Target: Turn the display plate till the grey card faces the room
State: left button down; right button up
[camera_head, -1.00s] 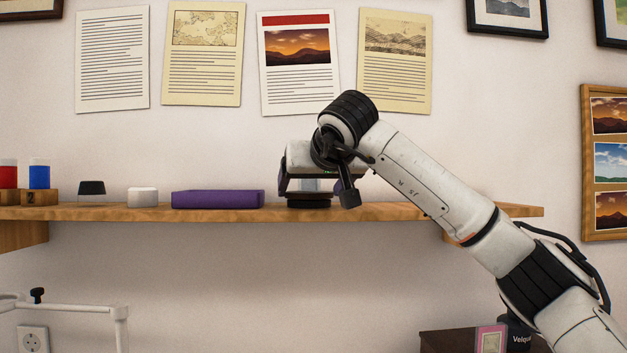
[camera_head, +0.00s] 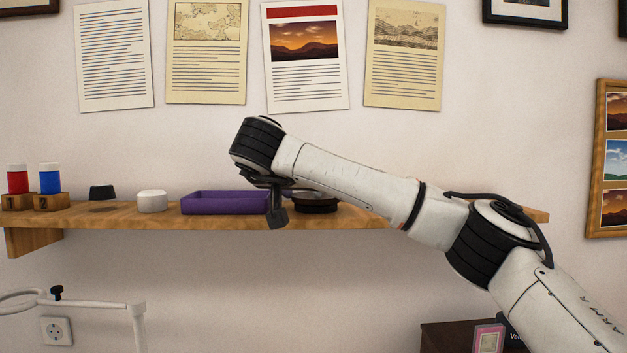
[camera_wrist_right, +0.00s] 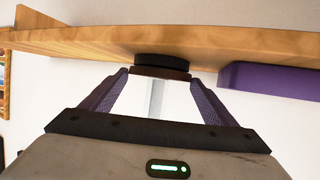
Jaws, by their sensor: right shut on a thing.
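The display plate (camera_wrist_right: 161,74) is a round dark-brown disc on a black round base (camera_wrist_right: 161,60), at the shelf's edge. In the head view the base (camera_head: 316,208) shows below my right forearm. My right gripper (camera_wrist_right: 158,77) has its purple fingers closed on opposite sides of the disc. A narrow pale grey upright strip (camera_wrist_right: 155,98) shows between the fingers; I cannot tell whether it is the grey card. In the head view my forearm hides most of the gripper and whatever stands on the plate. My left gripper is not in view.
The wooden shelf (camera_head: 120,215) also bears a purple tray (camera_head: 226,203), a white round piece (camera_head: 152,201), a black piece (camera_head: 102,192), and red (camera_head: 17,180) and blue (camera_head: 50,179) cylinders in blocks. Printed sheets (camera_head: 306,55) hang above.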

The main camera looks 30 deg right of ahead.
jog(key=shift+w+a+r+m+g+h+p, duration=0.15)
jog(key=shift+m+g+h+p, duration=0.15)
jog(key=shift+m+g, duration=0.25)
jog(key=shift+w+a+f+m+g+h+p, duration=0.1)
jog(key=shift+m+g+h+p, duration=0.1)
jog(key=shift+m+g+p, duration=0.3)
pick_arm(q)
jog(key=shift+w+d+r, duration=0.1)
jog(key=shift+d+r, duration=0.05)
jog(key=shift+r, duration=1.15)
pick_arm(e)
jog(key=shift+w+m+g+h, duration=0.15)
jog(key=shift+m+g+h, duration=0.25)
jog(key=shift+m+g, duration=0.4)
jog(key=shift+w+m+g, duration=0.15)
jog(key=shift+m+g, duration=0.3)
jog(key=shift+g, duration=0.2)
jog(key=o, duration=1.1)
jog(key=shift+c, duration=0.2)
jog(key=shift+a+h, duration=0.1)
jog(key=shift+h, duration=0.2)
jog(key=v, duration=1)
jog(key=shift+r, duration=0.1)
